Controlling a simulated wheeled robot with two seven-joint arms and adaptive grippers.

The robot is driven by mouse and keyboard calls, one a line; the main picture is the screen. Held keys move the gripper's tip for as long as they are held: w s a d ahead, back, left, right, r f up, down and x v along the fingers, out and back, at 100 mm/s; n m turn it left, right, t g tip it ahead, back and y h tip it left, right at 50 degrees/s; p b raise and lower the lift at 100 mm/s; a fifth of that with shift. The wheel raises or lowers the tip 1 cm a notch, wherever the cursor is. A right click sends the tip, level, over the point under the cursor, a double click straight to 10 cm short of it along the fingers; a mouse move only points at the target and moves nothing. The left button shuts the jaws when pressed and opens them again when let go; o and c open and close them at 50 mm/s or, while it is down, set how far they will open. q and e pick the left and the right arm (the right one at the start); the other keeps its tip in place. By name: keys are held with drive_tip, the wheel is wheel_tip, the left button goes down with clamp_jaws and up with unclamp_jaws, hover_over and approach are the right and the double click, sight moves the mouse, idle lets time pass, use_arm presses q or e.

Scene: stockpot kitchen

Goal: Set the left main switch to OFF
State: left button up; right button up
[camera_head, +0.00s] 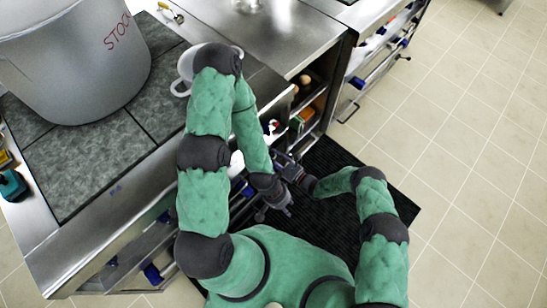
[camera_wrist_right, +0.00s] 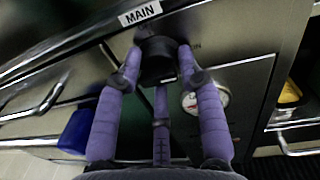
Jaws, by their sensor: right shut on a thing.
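In the right wrist view, a round black main switch knob (camera_wrist_right: 157,47) sits on the steel front panel under a white label (camera_wrist_right: 139,13) reading MAIN. In the head view, the right gripper (camera_head: 287,166) is at the counter front, mostly hidden. My left gripper (camera_head: 271,210) is just below it, apart from the panel; its fingers are unclear.
A dial gauge (camera_wrist_right: 191,102) and a blue handle (camera_wrist_right: 80,130) are near the knob. A black mat (camera_head: 333,158) lies on the floor; tiles to the right are clear.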

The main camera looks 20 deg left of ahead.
drive_tip(key=shift+f+n, duration=0.1)
drive_tip(key=shift+n, duration=0.5)
drive_tip(key=n, duration=0.3)
drive_tip(key=shift+w+d+n, duration=0.1)
drive_tip(key=shift+w+n, duration=0.05)
drive_tip(key=shift+n, duration=0.15)
drive_tip(key=n+p, duration=0.1)
drive_tip(key=n, duration=0.3)
drive_tip(key=shift+h, duration=0.4)
drive_tip(key=n, duration=0.4)
drive_tip(key=n+t+p, duration=0.1)
drive_tip(key=n, duration=0.1)
drive_tip(key=shift+w+r, duration=0.2)
drive_tip(key=shift+r, duration=0.1)
drive_tip(key=shift+n, duration=0.5)
drive_tip(key=shift+w+r+n, duration=0.1)
drive_tip(key=shift+n, duration=0.5)
drive_tip(key=shift+w+r, duration=0.15)
drive_tip(key=o, duration=1.1)
drive_tip(key=shift+s+f, duration=0.2)
drive_tip(key=shift+s, duration=0.15)
